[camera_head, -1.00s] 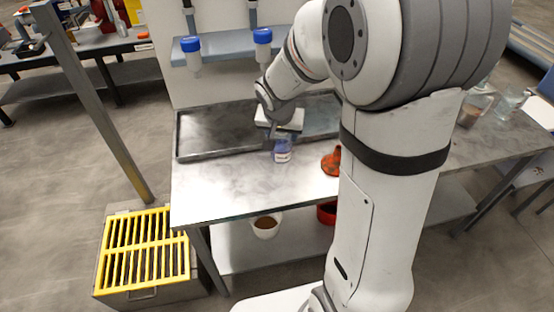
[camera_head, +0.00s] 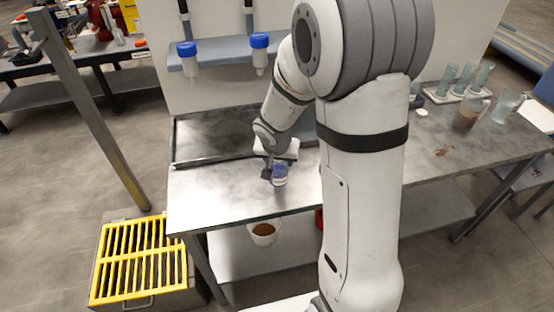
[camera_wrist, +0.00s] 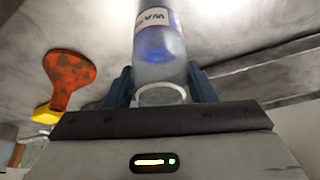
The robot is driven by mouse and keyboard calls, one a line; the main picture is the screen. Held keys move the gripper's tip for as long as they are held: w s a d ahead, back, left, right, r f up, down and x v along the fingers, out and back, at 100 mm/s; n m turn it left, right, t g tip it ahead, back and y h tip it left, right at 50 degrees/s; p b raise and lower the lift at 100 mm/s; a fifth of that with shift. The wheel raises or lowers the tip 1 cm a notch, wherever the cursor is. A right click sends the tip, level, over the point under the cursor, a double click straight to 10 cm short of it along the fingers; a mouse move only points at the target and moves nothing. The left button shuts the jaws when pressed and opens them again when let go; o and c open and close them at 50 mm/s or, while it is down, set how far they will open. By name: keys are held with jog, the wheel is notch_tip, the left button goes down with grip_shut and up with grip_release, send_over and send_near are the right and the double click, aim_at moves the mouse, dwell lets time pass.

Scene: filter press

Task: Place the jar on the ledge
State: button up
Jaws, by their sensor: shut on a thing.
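The jar (camera_head: 280,175) is small and clear, with blue on it and a white printed label. In the head view it is in front of the metal bench's back tray, over the bench top. My gripper (camera_head: 270,172) is shut on it. In the wrist view the jar (camera_wrist: 160,45) sits between the two dark blue fingers (camera_wrist: 161,88), its round rim nearest the camera. Whether it touches the bench is unclear. A blue-grey ledge (camera_head: 218,62) runs along the back panel above the bench, with two blue-capped containers (camera_head: 188,58) (camera_head: 259,52) at its front.
The bench top (camera_head: 215,195) is clear left of the jar. A red-orange tool (camera_wrist: 68,78) shows in the wrist view. A dark shallow tray (camera_head: 205,140) lies at the back. Tubes in a rack (camera_head: 465,85) stand at right. A yellow-grated box (camera_head: 140,260) is on the floor.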

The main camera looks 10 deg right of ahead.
jog(key=o, duration=1.2)
jog(key=shift+c, duration=0.2)
jog(key=shift+r, duration=0.1)
jog(key=shift+r+p, duration=0.2)
jog(key=shift+p, duration=0.2)
jog(key=v, duration=1.1)
jog(key=s+d+r+n+y, duration=0.1)
jog(key=s+r+n, duration=0.1)
jog(key=s, duration=0.7)
jog(key=s+d+r+n+g, duration=0.1)
jog(key=s+r, duration=0.3)
jog(key=s, duration=0.5)
jog(key=shift+n+y+p, duration=0.3)
jog(key=shift+n+y, duration=0.1)
jog(key=shift+n, duration=0.4)
